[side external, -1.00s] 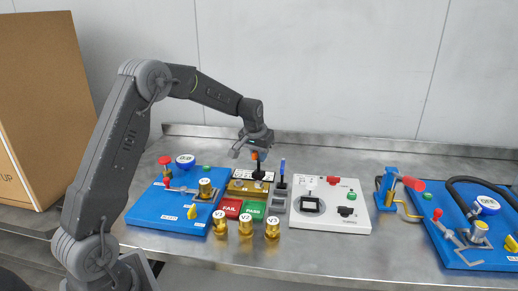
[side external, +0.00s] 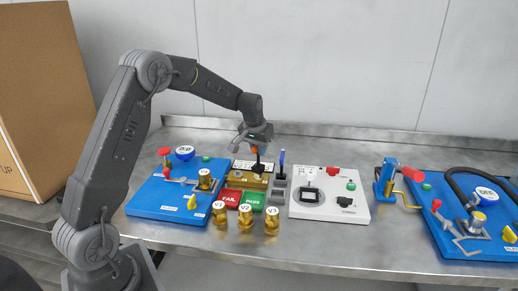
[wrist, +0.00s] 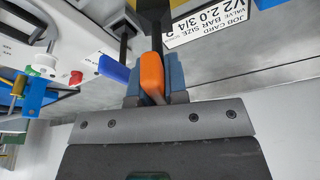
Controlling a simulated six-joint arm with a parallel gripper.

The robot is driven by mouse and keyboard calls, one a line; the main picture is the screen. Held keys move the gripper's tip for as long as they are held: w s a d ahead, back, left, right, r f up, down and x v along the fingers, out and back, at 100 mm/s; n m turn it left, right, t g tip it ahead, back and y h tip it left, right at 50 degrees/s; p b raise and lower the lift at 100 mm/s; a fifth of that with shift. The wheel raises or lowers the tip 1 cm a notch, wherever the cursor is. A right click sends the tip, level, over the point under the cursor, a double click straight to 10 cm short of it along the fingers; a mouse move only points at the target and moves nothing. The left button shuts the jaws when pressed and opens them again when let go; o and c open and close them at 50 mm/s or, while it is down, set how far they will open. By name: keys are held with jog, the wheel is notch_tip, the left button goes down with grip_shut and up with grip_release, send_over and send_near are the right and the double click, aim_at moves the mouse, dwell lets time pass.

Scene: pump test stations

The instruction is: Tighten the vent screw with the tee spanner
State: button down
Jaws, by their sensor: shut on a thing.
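My gripper (side external: 253,146) points down over the brass-coloured block (side external: 248,182) between the left blue station and the white box. It is shut on an orange handle, which I take for the tee spanner (wrist: 151,75). In the wrist view the handle sits between the blue finger pads, with a dark shaft beyond it. In the side view a dark upright piece (side external: 257,162) shows at the block; I cannot tell whether the tool is clear of it. I cannot pick out the vent screw on the left station (side external: 150,203) or the right station (side external: 447,244).
Red FAIL (side external: 231,198) and green PASS (side external: 252,201) pads lie in front, then three brass valves (side external: 245,217). A white box (side external: 325,212) and a hand pump (side external: 388,185) stand to the right.

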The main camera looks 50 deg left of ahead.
jog(key=shift+f, duration=0.95)
dwell(0.8)
dwell(0.3)
jog(key=shift+m+h, duration=0.3)
jog(key=shift+m, duration=1)
